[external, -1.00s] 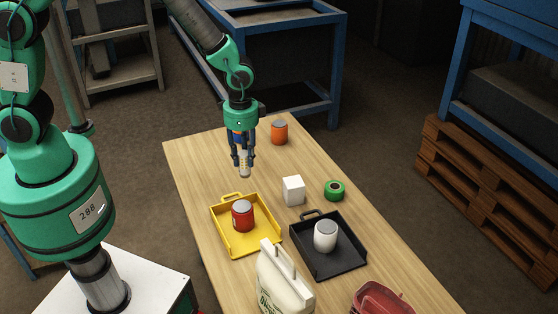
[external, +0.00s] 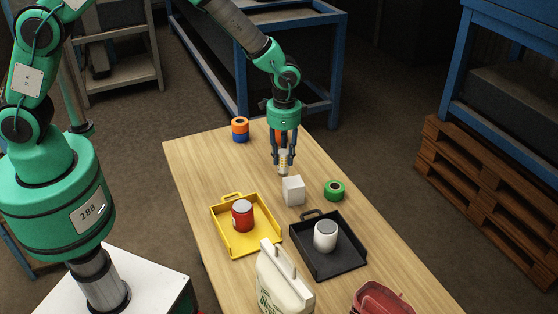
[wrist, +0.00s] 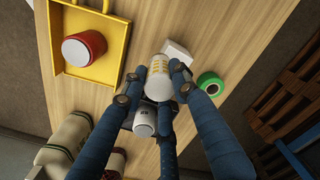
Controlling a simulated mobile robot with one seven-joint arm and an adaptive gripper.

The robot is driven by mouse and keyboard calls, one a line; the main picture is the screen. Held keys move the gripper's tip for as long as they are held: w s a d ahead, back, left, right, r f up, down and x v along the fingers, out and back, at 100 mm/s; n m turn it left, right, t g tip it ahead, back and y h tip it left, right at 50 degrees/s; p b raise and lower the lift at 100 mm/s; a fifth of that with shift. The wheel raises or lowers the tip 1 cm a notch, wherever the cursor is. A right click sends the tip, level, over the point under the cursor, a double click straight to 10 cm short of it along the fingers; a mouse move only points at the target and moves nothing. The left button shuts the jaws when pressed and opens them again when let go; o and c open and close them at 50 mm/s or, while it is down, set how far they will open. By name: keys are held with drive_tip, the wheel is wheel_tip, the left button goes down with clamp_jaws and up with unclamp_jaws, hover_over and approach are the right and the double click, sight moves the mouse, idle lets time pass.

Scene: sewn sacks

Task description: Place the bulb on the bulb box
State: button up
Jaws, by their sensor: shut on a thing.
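The bulb (external: 284,163) is pale with a whitish body and hangs roughly upright in my gripper (external: 283,157). The wrist view shows the bulb (wrist: 159,77) between the blue fingers, which are shut on it. The bulb box (external: 293,191) is a small white cube on the table. In the external view the bulb's lower end is just above and left of the box's top. In the wrist view the box (wrist: 179,49) is partly hidden behind the bulb and a fingertip. I cannot tell the exact gap between bulb and box.
A green tape roll (external: 334,190) lies right of the box. A yellow tray (external: 264,244) holds a red can (external: 243,215); a black tray (external: 345,268) holds a white can (external: 325,235). Orange and blue rolls (external: 240,129) stand at the back. Sacks are at the front.

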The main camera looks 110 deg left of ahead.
drive_tip(key=shift+w+a+f, duration=0.1)
drive_tip(key=shift+w+a, duration=0.3)
drive_tip(key=shift+w, duration=0.2)
drive_tip(key=shift+w+a, duration=0.35)
drive_tip(key=shift+w, duration=0.25)
drive_tip(key=shift+w+a+f, duration=0.1)
drive_tip(key=shift+w+f, duration=0.1)
drive_tip(key=shift+f, duration=0.7)
drive_tip(key=shift+w+a+f, duration=0.1)
drive_tip(key=shift+w+f, duration=0.05)
drive_tip(key=shift+f, duration=0.75)
drive_tip(key=shift+f, duration=0.15)
drive_tip(key=o, duration=1.1)
drive_tip(key=shift+o, duration=0.2)
